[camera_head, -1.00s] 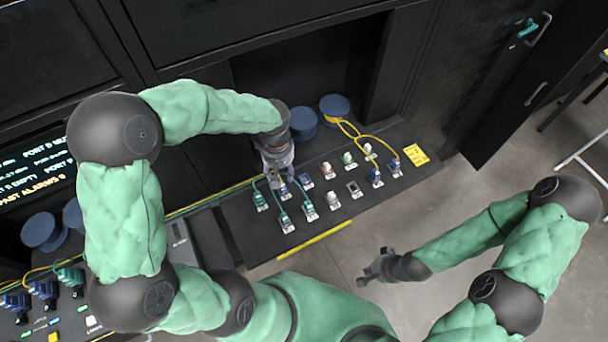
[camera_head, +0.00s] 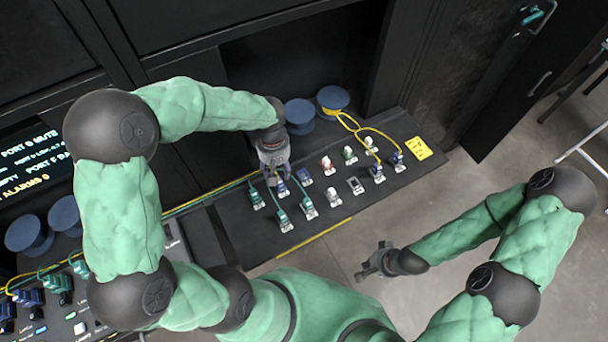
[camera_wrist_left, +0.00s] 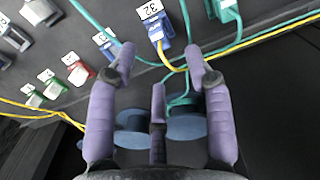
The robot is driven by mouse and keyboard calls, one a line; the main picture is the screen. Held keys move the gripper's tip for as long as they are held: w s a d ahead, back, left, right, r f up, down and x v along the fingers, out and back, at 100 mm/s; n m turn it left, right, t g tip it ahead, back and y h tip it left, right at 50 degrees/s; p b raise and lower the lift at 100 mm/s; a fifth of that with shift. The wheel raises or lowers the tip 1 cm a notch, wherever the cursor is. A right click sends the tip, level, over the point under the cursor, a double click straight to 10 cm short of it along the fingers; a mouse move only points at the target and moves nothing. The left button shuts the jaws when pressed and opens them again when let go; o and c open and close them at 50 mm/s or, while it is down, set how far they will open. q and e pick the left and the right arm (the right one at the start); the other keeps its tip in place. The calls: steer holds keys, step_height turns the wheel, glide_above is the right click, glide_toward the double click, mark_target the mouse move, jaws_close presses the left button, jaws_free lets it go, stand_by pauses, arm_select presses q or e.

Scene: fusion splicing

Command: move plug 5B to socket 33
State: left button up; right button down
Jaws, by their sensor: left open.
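My left gripper (camera_head: 272,177) is open over the left end of the sloped socket panel (camera_head: 235,222). In the left wrist view its purple fingers (camera_wrist_left: 160,68) are spread and empty. A blue plug (camera_wrist_left: 158,32) with a yellow cable sits beyond the fingertips, beside a label reading 32. A green plug (camera_wrist_left: 222,10) stands to its right. Labels 5B and 33 are not readable, so I cannot tell which plug and socket they mark. My right gripper (camera_head: 375,262) hangs over the floor, apart from the panel, and looks open and empty.
Several teal plugs (camera_head: 282,219) stand close to the left gripper. Red (camera_wrist_left: 77,72) and green (camera_wrist_left: 52,88) connectors sit nearby. Yellow cables loop past blue spools (camera_head: 333,98) behind the panel. A yellow tag (camera_head: 418,148) marks its right end.

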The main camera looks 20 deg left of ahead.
mark_target(279, 179)
arm_select(q)
step_height(279, 179, down, 7)
steer(key=b, duration=0.4)
steer(key=shift+r+b, duration=0.2)
steer(key=shift+b, duration=0.15)
steer(key=shift+f+b, duration=0.55)
steer(key=shift+f, duration=0.1)
stand_by(0.4)
jaws_close()
steer(key=shift+r, duration=0.15)
stand_by(0.3)
